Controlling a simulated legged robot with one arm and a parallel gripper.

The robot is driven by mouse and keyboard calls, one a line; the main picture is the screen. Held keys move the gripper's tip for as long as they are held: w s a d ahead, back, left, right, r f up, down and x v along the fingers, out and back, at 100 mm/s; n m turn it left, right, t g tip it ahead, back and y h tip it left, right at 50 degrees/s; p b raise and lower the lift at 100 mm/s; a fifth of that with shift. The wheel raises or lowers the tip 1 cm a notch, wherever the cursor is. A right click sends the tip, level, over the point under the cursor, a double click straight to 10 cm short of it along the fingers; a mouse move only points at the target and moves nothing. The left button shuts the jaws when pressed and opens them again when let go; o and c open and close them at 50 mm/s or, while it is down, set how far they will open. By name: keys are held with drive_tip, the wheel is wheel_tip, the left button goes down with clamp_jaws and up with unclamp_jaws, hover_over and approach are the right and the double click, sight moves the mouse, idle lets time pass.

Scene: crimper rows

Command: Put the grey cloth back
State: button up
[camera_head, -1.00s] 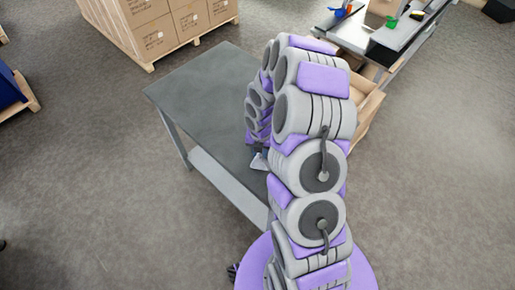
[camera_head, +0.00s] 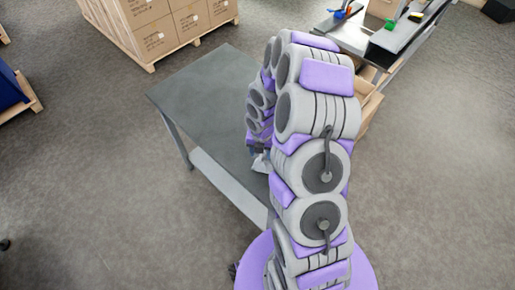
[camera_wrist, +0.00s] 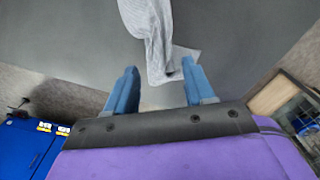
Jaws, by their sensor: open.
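The grey cloth (camera_wrist: 158,40) lies crumpled on the dark table in the wrist view, its lower end between and just beyond my fingertips. My gripper (camera_wrist: 160,72) is open, with its two blue fingers apart on either side of the cloth's near end. I cannot tell whether the fingers touch the cloth. In the head view a small part of the cloth (camera_head: 261,163) shows at the table's edge beside my gripper (camera_head: 257,147), which my arm mostly hides.
The dark grey table (camera_head: 205,100) has a clear top on its left side and a lower shelf (camera_head: 225,180). A pallet of cardboard boxes (camera_head: 160,30) stands behind it. A workbench (camera_head: 395,35) with small coloured items stands at upper right, with a wooden crate (camera_head: 368,105) nearby.

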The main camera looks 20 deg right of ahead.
wheel_tip(320, 180, up, 7)
drive_tip(key=s+p, duration=0.3)
drive_tip(key=p, duration=0.1)
drive_tip(key=shift+a, duration=0.3)
drive_tip(key=shift+w+f, duration=0.35)
drive_tip(key=shift+f, duration=0.3)
drive_tip(key=c, duration=0.6)
drive_tip(key=f, duration=0.2)
drive_tip(key=w+f, duration=0.1)
drive_tip(key=shift+d+f, duration=0.15)
drive_tip(key=shift+f, duration=0.2)
clamp_jaws()
drive_tip(key=shift+w+f, duration=0.1)
drive_tip(key=shift+f, duration=0.5)
drive_tip(key=shift+f, duration=2.3)
